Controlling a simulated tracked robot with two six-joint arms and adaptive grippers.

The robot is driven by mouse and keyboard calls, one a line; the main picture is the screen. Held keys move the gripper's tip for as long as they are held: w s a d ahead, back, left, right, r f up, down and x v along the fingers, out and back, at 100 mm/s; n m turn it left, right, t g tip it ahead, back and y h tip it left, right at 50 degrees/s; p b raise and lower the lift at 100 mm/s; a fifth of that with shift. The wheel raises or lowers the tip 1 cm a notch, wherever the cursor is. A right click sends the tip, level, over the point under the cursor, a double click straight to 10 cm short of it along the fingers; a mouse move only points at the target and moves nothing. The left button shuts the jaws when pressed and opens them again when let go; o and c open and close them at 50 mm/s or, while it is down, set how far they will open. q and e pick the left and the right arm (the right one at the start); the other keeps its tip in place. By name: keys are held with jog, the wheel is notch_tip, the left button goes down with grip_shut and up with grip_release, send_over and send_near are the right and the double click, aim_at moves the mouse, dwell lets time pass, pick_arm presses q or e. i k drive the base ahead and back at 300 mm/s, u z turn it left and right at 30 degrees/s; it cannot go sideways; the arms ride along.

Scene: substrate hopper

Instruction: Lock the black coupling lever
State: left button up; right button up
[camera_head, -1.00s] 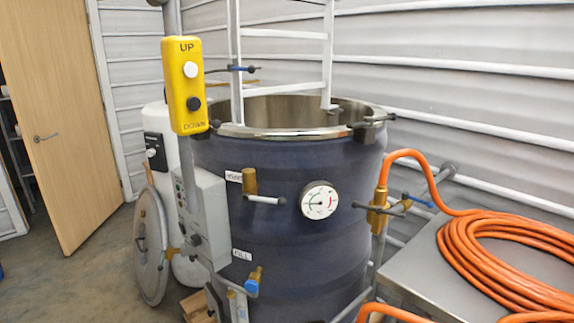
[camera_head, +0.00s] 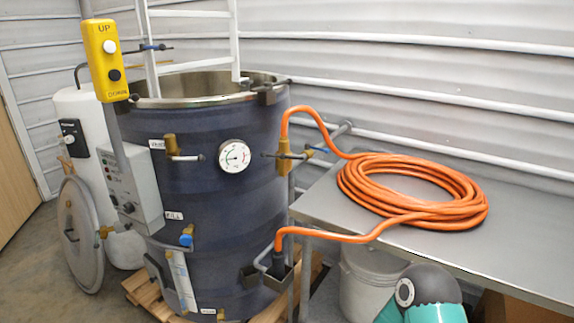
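The brass coupling (camera_head: 284,158) sits on the pipe at the right side of the dark blue hopper (camera_head: 225,200), where one end of the orange hose (camera_head: 410,190) joins it. The levers are small here, and I cannot tell whether the dark one is locked. Part of my own arm, teal and black, shows at the bottom right. Neither of my grippers is in view.
The metal table (camera_head: 500,215) at the right carries the coiled hose, whose other end drops to a dark fitting (camera_head: 278,250) near the hopper's base. A white bucket (camera_head: 362,285) stands under the table. A yellow UP/DOWN control box (camera_head: 105,60) hangs at the left.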

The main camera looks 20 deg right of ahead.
aim_at(283, 156)
jog(key=z, duration=0.2)
jog(key=i, duration=1.25)
jog(key=z, duration=0.4)
jog(key=k, duration=1.3)
jog(key=i, duration=0.65)
jog(key=z, duration=0.4)
